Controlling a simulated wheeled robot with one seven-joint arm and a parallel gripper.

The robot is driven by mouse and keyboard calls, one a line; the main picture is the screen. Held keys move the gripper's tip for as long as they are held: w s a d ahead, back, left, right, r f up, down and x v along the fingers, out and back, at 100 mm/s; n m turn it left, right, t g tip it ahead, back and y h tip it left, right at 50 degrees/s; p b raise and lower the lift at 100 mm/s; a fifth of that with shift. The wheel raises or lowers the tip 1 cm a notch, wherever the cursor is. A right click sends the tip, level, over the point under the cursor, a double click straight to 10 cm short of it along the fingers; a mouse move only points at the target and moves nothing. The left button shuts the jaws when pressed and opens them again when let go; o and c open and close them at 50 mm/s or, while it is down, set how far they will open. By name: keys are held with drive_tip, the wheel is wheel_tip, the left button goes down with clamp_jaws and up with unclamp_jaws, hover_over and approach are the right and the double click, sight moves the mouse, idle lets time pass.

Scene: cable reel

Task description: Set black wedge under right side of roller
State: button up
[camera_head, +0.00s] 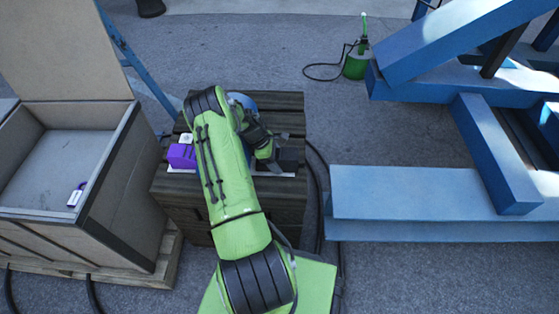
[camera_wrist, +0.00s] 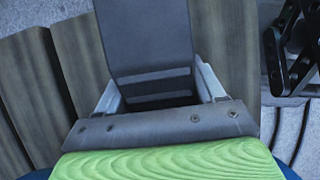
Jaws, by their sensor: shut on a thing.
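In the head view my green arm reaches over a dark wooden crate-like stand, and my gripper (camera_head: 270,152) is near its right side. In the wrist view my gripper (camera_wrist: 158,92) is shut on a dark block, the black wedge (camera_wrist: 148,35), with a finger on either side. The wedge also shows at the right end of the stand in the head view (camera_head: 289,158). A blue rounded thing, probably the roller (camera_head: 243,101), shows behind my arm, which hides most of it. I cannot tell whether the wedge touches the roller or the wood.
A purple block (camera_head: 181,156) sits on the left of the wooden stand (camera_head: 288,104). An open crate (camera_head: 128,150) stands at the left. Blue steel beams (camera_head: 420,192) lie at the right. A green sprayer (camera_head: 356,62) stands behind. A dark cable runs right of the stand.

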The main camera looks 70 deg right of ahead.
drive_tip(key=w, duration=0.2)
drive_tip(key=shift+w+a+t, duration=0.1)
drive_tip(key=shift+w+t, duration=0.2)
drive_tip(key=o, duration=1.7)
drive_tip(key=shift+w, duration=0.2)
drive_tip(key=shift+o, duration=0.2)
drive_tip(key=shift+r, duration=0.1)
drive_tip(key=s+p+v, duration=0.1)
drive_tip(key=p+v, duration=0.3)
drive_tip(key=v, duration=1)
drive_tip(key=shift+r+g, duration=0.4)
drive_tip(key=shift+r, duration=0.15)
drive_tip(key=shift+s, duration=0.25)
